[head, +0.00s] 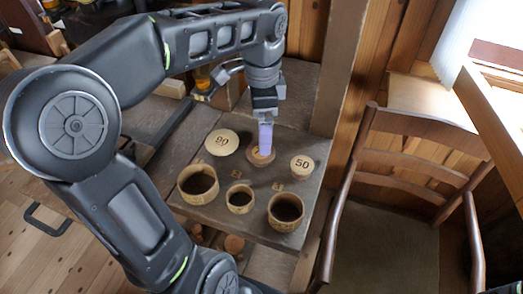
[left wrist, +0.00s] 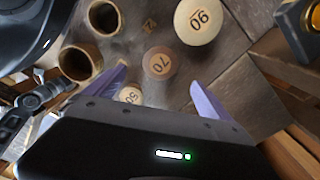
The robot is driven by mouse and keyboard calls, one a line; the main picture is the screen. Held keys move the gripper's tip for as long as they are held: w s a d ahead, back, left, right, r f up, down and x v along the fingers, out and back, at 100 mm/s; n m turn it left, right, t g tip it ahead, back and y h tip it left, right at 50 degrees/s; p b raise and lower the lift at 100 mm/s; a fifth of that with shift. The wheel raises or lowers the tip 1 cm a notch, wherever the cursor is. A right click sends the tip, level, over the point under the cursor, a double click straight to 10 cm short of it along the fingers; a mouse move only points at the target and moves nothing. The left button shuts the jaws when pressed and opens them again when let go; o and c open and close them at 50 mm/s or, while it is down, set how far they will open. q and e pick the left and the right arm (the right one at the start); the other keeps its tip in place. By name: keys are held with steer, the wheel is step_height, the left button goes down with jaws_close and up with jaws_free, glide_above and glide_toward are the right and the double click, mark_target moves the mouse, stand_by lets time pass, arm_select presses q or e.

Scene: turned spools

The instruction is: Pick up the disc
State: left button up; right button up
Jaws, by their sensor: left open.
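Three round discs lie on the dark wooden board: a pale one marked 90 (head: 222,142), a browner one marked 70 (head: 260,158) and a smaller pale one marked 50 (head: 302,164). My left gripper (head: 266,140) points down over the 70 disc, its jaws open, and partly hides it in the head view. In the left wrist view, the 70 disc (left wrist: 160,63) shows between the two open fingers (left wrist: 158,78), with nothing gripped. There the 90 disc (left wrist: 197,21) is above right, and the 50 disc (left wrist: 129,95) is partly hidden behind the gripper body. My right gripper is not seen.
Three open wooden cups stand in front of the discs: left (head: 199,199), middle (head: 239,210) and right (head: 285,226). Small numbered tiles lie between. A wooden post (head: 340,70) rises behind right, and a chair (head: 405,160) stands to the right.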

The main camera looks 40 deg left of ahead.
arm_select(q)
steer(key=shift+f, duration=0.9)
steer(key=shift+f, duration=0.1)
steer(key=shift+s+a+f+p, duration=0.1)
steer(key=shift+f+p, duration=0.15)
steer(key=shift+f, duration=1)
steer(key=shift+s+f+p, duration=0.1)
steer(key=shift+f+p, duration=0.1)
steer(key=shift+f, duration=1.05)
steer(key=shift+f, duration=0.25)
steer(key=shift+c, duration=0.4)
steer(key=shift+w, duration=0.1)
steer(key=c, duration=1.3)
steer(key=shift+c, duration=0.2)
steer(key=shift+r, duration=0.1)
step_height(320, 180, up, 10)
steer(key=shift+r+b, duration=0.2)
steer(key=shift+b, duration=0.1)
